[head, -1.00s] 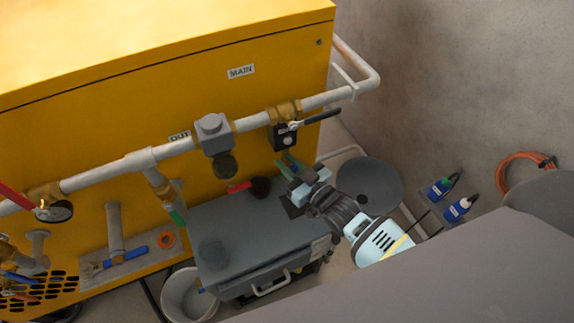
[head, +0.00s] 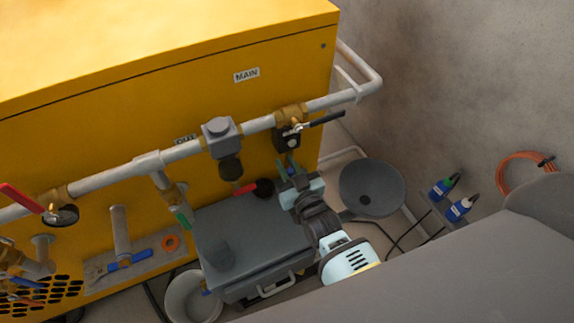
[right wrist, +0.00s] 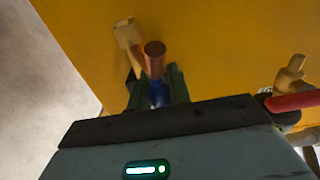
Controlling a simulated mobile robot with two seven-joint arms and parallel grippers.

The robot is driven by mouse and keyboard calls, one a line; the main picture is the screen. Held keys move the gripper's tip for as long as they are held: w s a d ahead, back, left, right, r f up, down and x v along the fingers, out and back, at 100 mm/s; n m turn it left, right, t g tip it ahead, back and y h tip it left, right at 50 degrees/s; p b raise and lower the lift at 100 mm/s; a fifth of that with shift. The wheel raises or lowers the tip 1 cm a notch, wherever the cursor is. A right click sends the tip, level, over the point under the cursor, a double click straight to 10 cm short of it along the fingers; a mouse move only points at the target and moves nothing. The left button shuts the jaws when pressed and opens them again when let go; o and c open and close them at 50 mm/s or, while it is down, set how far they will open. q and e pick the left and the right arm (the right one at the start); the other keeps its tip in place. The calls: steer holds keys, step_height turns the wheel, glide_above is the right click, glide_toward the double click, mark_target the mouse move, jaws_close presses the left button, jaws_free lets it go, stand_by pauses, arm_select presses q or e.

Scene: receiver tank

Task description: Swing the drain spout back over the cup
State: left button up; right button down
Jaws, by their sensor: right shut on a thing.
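My right gripper (head: 294,173) is at the yellow cabinet's front, below the black-handled valve (head: 287,138). In the right wrist view its two dark green fingers (right wrist: 160,88) are shut on a blue part at the base of a copper-coloured tube. I take this tube to be the drain spout (right wrist: 154,54). In the head view only a bit of the blue part (head: 292,166) shows between the fingers. A small dark round piece (head: 264,187) lies left of the gripper, at a red handle (head: 245,189). I cannot tell whether it is the cup. My left gripper is out of view.
A grey lidded box (head: 250,235) stands close below and left of the gripper. A grey round dish (head: 372,188) is to the right, near the wall. A white bucket (head: 193,298) stands at lower left. A white pipe (head: 345,98) runs along the cabinet (head: 150,90).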

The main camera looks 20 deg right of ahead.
steer(key=c, duration=1.6)
jaws_free()
steer(key=shift+d+r, duration=0.1)
steer(key=shift+r, duration=0.05)
steer(key=shift+s, duration=0.6)
steer(key=s, duration=0.6)
steer(key=shift+s+d, duration=0.3)
steer(key=shift+d, duration=0.05)
